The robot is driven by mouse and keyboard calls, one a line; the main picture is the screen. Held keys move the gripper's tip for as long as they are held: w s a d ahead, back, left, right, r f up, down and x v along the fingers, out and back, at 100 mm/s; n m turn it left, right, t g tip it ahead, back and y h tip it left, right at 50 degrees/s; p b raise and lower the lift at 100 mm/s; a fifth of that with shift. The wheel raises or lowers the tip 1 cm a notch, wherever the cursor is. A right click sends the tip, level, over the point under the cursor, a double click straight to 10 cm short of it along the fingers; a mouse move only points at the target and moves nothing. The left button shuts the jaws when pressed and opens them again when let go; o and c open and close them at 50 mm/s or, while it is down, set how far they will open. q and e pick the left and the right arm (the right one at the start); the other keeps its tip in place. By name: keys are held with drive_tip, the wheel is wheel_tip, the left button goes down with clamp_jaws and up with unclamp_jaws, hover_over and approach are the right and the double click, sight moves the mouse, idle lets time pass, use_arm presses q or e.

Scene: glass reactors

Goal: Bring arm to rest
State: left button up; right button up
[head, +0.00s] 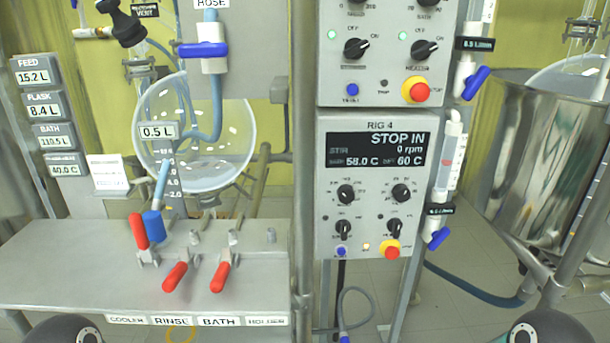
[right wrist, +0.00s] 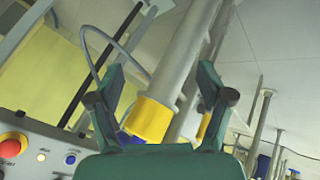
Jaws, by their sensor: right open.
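My right gripper (right wrist: 160,98) shows in the right wrist view with its two dark green fingers spread apart and nothing between their tips. A grey post with a yellow band (right wrist: 152,118) stands beyond the fingers, and I cannot tell how far away it is. In the head view, rounded dark parts of my arms show at the bottom left and bottom right edges, but neither gripper is visible there. The left gripper is out of view.
The Rig 4 control panel (head: 376,185) stands in the middle, its display reading STOP IN. A grey bench (head: 60,255) with red-handled valves (head: 176,276) is at left. A round glass flask (head: 228,150) hangs behind it. A steel vessel (head: 525,150) stands at right.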

drive_tip(key=s+a+f+m+g+y, duration=0.1)
drive_tip(key=s+a+f+m+g, duration=0.1)
drive_tip(key=s+m+g, duration=0.5)
drive_tip(key=s+a+f+m+y, duration=0.25)
drive_tip(key=s+m, duration=0.35)
drive_tip(key=s, duration=0.4)
wheel_tip(320, 180, up, 24)
drive_tip(key=p, duration=2.4)
drive_tip(key=shift+a+f+h, duration=0.15)
drive_tip(key=shift+a+h, duration=0.05)
drive_tip(key=shift+h, duration=0.25)
drive_tip(key=shift+w+f, duration=0.1)
